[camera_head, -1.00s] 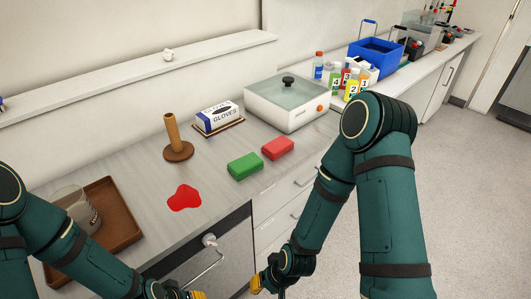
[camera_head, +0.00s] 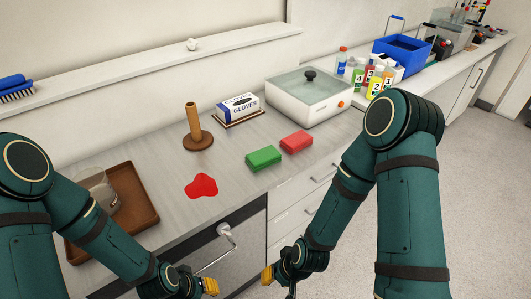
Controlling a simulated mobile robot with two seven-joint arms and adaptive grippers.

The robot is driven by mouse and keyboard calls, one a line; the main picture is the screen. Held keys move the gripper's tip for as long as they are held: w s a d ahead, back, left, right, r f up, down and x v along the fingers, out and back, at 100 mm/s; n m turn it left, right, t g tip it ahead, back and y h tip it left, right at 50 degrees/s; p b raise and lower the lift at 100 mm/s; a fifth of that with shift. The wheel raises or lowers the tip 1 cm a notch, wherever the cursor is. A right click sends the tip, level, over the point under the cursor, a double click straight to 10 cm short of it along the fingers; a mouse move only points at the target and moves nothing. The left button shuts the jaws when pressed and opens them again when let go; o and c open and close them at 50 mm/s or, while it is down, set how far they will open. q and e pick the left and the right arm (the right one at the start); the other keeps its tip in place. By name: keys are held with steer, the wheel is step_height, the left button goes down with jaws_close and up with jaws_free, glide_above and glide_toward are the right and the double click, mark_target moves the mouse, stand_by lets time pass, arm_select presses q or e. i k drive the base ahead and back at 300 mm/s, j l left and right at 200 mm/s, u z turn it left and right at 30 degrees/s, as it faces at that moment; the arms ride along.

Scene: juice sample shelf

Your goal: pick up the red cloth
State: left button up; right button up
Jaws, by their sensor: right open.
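The red cloth (camera_head: 297,141), a folded block shape, lies flat on the grey counter. A similar green cloth (camera_head: 264,158) lies just left of it. A flat, glossy red patch (camera_head: 201,186) that looks like a spill is nearer the front edge. My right gripper (camera_head: 276,281) is low in front of the counter, well below and apart from the red cloth. It is open, with a yellow fingertip showing and the rest cut off by the bottom edge. My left gripper (camera_head: 208,287) is only partly in view at the bottom; its opening is hidden.
A brown tray (camera_head: 143,190) with a glass beaker (camera_head: 97,188) is at the left. A wooden roll holder (camera_head: 196,130), a glove box (camera_head: 237,106) and a white lidded appliance (camera_head: 305,100) stand behind the cloths. Numbered bottles (camera_head: 376,83) and a blue crate (camera_head: 404,56) are farther right.

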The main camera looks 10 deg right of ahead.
mark_target(294, 143)
steer(key=l+u, duration=0.2)
steer(key=u, duration=0.2)
steer(key=l+u, duration=0.2)
steer(key=u, duration=0.25)
steer(key=k+l+u, duration=0.1)
steer(key=l+u, duration=0.35)
steer(key=l, duration=0.55)
steer(key=k+l, duration=0.1)
steer(key=l, duration=0.4)
steer(key=k+l+u, duration=0.1)
steer(key=l, duration=0.4)
